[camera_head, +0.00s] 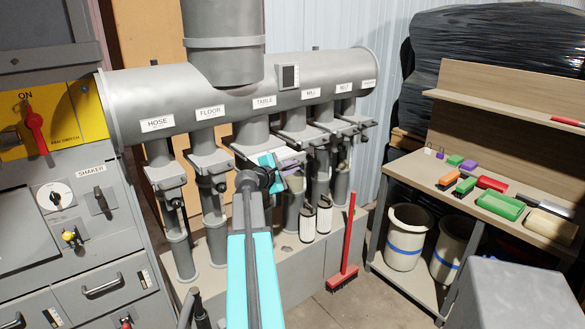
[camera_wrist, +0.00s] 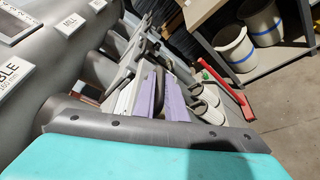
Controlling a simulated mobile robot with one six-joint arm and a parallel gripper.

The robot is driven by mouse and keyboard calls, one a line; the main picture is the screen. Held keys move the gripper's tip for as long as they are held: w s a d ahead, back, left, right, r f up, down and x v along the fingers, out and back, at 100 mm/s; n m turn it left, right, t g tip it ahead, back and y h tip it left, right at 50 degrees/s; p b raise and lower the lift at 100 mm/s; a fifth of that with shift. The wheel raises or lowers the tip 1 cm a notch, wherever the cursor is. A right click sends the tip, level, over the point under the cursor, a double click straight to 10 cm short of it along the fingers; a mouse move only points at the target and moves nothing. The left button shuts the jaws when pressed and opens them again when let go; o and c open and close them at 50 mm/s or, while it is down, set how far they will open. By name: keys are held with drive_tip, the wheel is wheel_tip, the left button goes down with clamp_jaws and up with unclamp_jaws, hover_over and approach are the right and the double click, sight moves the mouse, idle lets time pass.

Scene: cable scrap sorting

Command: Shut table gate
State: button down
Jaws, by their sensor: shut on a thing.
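The table gate (camera_head: 240,153) is a pale slide plate across the duct pipe under the TABLE label (camera_head: 264,101). In the head view my gripper (camera_head: 289,165) is at the front right of this gate, below the label. In the wrist view the purple fingers of my gripper (camera_wrist: 161,96) are close together beside pale gate plates. The jaws are shut on the table gate's handle, which is mostly hidden behind my fingers and wrist. I cannot tell how far the plate is slid in.
Neighbouring gates stand close by under HOSE (camera_head: 157,123), FLOOR (camera_head: 210,111), MILL (camera_head: 311,93) and BELT (camera_head: 344,87). A red broom (camera_head: 350,240) leans at the right.

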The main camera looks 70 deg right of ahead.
drive_tip(key=shift+w+d+b, duration=0.3)
drive_tip(key=shift+w+d, duration=0.8)
drive_tip(key=shift+w, duration=0.55)
drive_tip(key=shift+w+d+b, duration=0.25)
drive_tip(key=shift+w+d, duration=0.85)
drive_tip(key=shift+w, duration=0.6)
drive_tip(key=shift+w+d+b, duration=0.3)
drive_tip(key=shift+w+d, duration=0.8)
drive_tip(key=shift+w, duration=0.55)
drive_tip(key=shift+w+r, duration=0.1)
drive_tip(key=shift+w, duration=0.1)
drive_tip(key=c, duration=1.8)
unclamp_jaws()
drive_tip(key=shift+w+d, duration=0.1)
drive_tip(key=b+v, duration=0.1)
drive_tip(key=v, duration=1.2)
drive_tip(key=shift+a+b, duration=0.4)
